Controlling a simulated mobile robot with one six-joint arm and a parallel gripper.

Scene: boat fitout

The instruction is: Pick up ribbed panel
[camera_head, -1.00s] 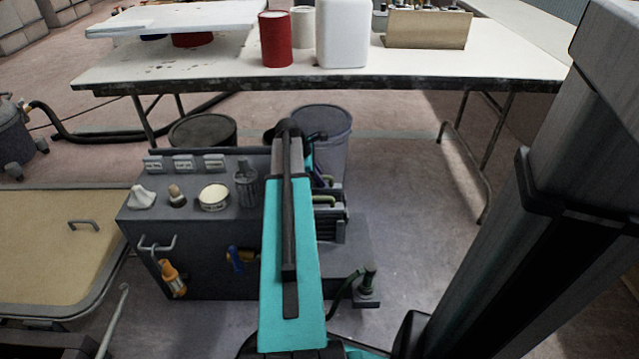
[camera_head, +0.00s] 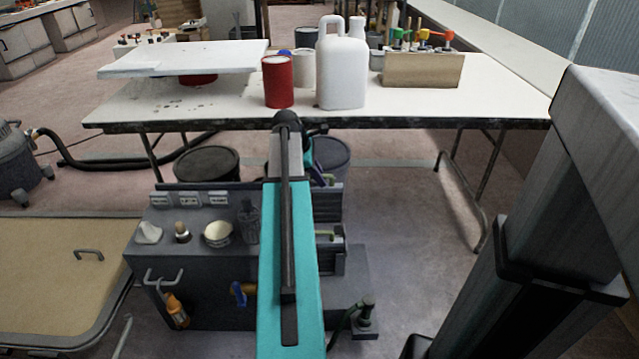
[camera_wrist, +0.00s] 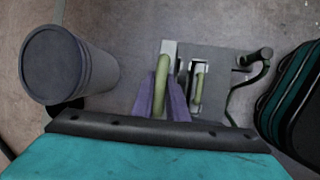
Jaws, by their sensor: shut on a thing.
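My gripper (camera_wrist: 163,100) is shut on a yellow-green handle in the wrist view. The handle belongs to what looks like the ribbed panel (camera_wrist: 168,48); only its pale grey end shows, and I cannot make out ribs. A second green-handled piece (camera_head: 330,256) stands lower, on the right part of the dark grey stand (camera_head: 200,295). It also shows right of the gripper in the wrist view (camera_wrist: 198,88).
A grey bin (camera_wrist: 68,65) stands left of the gripper in the wrist view. A green-handled tool on a post (camera_head: 364,318) is at the stand's right. The white table (camera_head: 205,115) behind bears a red can (camera_head: 278,82) and white jug (camera_head: 342,65).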

